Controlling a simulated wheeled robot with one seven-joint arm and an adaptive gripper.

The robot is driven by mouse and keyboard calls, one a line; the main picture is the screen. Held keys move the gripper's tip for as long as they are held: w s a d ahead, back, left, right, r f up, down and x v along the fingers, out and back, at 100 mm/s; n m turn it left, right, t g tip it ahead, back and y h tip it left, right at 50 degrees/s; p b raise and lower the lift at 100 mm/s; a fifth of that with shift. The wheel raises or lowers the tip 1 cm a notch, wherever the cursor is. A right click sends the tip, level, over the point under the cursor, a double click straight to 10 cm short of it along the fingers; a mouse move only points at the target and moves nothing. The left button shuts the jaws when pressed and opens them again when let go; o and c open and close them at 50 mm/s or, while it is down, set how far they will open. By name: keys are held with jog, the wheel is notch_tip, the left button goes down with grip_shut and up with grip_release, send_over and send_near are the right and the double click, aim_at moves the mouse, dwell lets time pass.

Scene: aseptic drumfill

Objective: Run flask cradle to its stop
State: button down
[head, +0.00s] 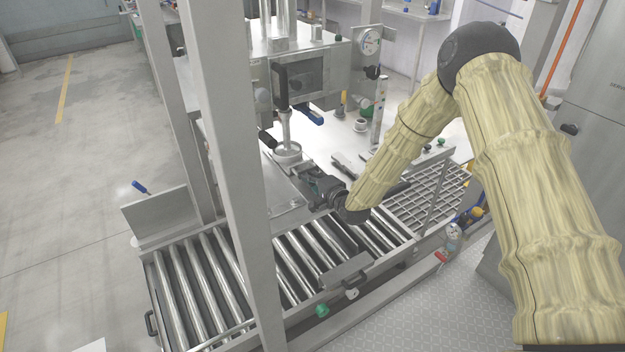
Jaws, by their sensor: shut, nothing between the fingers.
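A round, pale metal, ring-shaped holder (288,158), which looks like the flask cradle, sits on the steel work surface under the filling head. A pale upright piece (285,128) stands in or just behind it, below the head. My gripper (306,179) is shut and empty, low over the steel surface just to the right of and nearer than the holder. The fingertips are small and dark here, and I cannot tell whether they touch the cradle. The cradle's slide and its stop cannot be made out.
A roller conveyor (205,283) runs along the front. A grey upright post (240,200) stands left of my gripper. The filling machine (297,75) with a dial gauge (369,41) rises behind. A metal grid (415,203) lies right of my wrist. Open floor lies left.

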jog(key=b+v, duration=0.2)
jog(key=v, duration=1.2)
jog(key=s+d+f+n+g+h, duration=0.2)
jog(key=s+f+n+g, duration=0.15)
jog(key=s+f, duration=0.8)
jog(key=s+d+f+n+g+h, duration=0.1)
jog(key=s+f+n+g+h, duration=0.2)
jog(key=s+f, duration=0.85)
jog(key=s+d+f+n+g, duration=0.1)
jog(key=s+d+f+g, duration=0.1)
jog(key=s, duration=0.6)
jog(key=s+d+f+n+g+h, duration=0.1)
jog(key=s+d+f+n+g, duration=0.1)
jog(key=s, duration=0.7)
jog(key=s+d+f+n+g+h, duration=0.1)
jog(key=s+d+n+g, duration=0.1)
jog(key=s, duration=0.6)
jog(key=shift+s+d+f+g, duration=0.2)
jog(key=shift+d+f+g, duration=0.2)
jog(key=shift+d+g, duration=0.4)
